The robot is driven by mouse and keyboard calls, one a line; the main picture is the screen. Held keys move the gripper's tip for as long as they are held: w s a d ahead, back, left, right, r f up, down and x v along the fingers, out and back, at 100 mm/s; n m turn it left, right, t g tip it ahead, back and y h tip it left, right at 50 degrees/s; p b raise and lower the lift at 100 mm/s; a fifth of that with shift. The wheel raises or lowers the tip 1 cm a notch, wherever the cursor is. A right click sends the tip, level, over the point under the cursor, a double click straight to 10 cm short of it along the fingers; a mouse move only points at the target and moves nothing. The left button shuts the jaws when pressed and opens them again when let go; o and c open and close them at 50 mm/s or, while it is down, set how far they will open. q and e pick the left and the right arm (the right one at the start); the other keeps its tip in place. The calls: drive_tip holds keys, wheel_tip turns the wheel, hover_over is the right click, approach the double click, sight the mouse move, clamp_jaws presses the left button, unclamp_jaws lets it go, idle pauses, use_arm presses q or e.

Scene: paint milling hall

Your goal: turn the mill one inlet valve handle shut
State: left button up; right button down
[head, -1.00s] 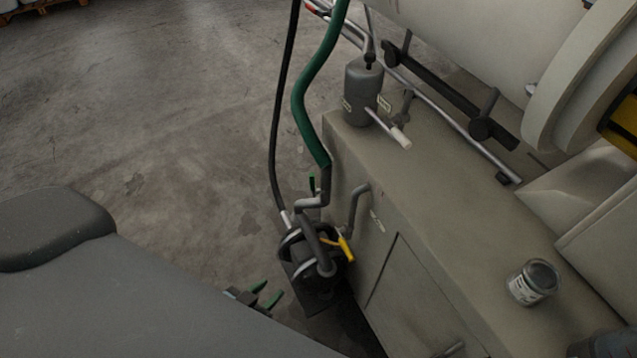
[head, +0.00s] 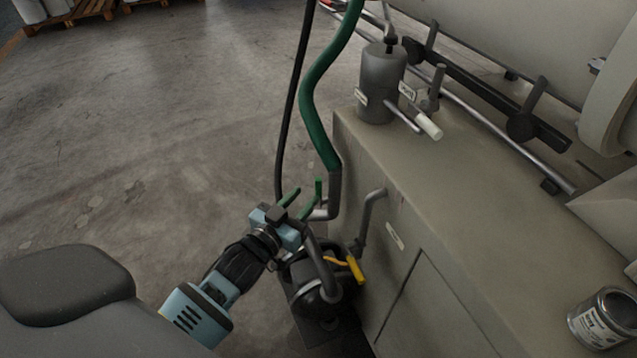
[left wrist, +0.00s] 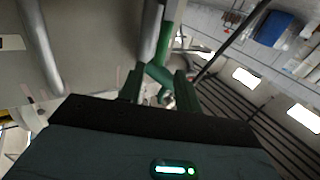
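A small green valve handle (head: 318,188) stands upright on the grey pipe below the green hose, beside the cabinet's left corner. My left gripper (head: 301,200) is just left of it, with its green fingers pointing up toward it. In the left wrist view the fingers are apart (left wrist: 158,88), and a green handle (left wrist: 157,72) shows between and beyond their tips. I cannot tell whether they touch it. No label that I can read names this valve as mill one's inlet. My right gripper is not in view.
A yellow handle (head: 355,268) sits on the dark pump (head: 318,290) right of my left gripper. The green hose (head: 322,85) and a black hose (head: 289,100) rise above. The cabinet (head: 400,200) carries a grey canister (head: 381,85) and a tin (head: 600,320).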

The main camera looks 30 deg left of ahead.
sight(316, 185)
use_arm(q)
drive_tip(key=shift+w+d+b, duration=0.15)
drive_tip(key=shift+w+b, duration=0.1)
drive_tip(key=shift+w, duration=1.5)
drive_tip(key=shift+w+d+b, duration=0.1)
drive_tip(key=shift+w+b, duration=0.15)
drive_tip(key=shift+w, duration=1.45)
drive_tip(key=shift+c, duration=0.4)
clamp_jaws()
